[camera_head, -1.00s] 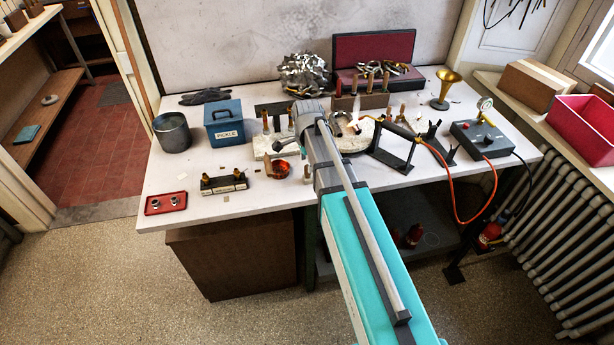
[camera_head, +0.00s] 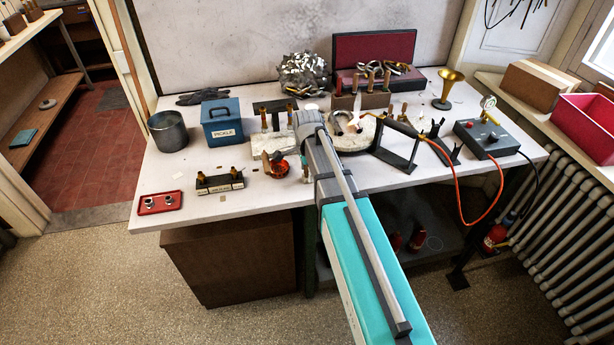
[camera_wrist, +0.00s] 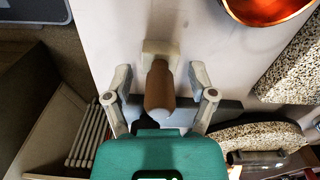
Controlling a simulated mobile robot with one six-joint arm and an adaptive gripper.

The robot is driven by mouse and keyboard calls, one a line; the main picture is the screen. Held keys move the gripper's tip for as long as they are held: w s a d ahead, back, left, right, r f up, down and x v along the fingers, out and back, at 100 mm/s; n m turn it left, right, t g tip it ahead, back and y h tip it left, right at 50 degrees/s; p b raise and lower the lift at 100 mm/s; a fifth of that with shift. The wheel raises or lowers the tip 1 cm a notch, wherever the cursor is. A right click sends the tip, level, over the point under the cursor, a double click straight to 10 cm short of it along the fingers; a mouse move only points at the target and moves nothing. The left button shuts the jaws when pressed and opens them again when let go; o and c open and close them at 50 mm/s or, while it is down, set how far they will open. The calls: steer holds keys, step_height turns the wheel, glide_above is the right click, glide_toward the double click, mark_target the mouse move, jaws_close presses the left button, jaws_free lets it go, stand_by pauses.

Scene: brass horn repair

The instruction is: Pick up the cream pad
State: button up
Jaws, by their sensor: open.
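In the wrist view, a pale cream block (camera_wrist: 160,49), which looks like the cream pad, is on the white bench top. A brown rounded handle-like piece (camera_wrist: 159,86) adjoins it and points toward my palm. My gripper (camera_wrist: 159,76) is open, with one finger on each side of the brown piece. A gap shows on both sides, and I see no grip on it. In the head view my own arm hides most of the gripper and the pad.
An orange copper bowl (camera_head: 280,169) stands close by on the bench; it also shows in the wrist view (camera_wrist: 265,10). Behind are a blue pickle box (camera_head: 222,122), a pale speckled slab (camera_head: 352,141) and a torch on a stand (camera_head: 398,148). A red tray (camera_head: 160,203) lies at front left.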

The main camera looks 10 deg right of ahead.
stand_by(0.4)
jaws_close()
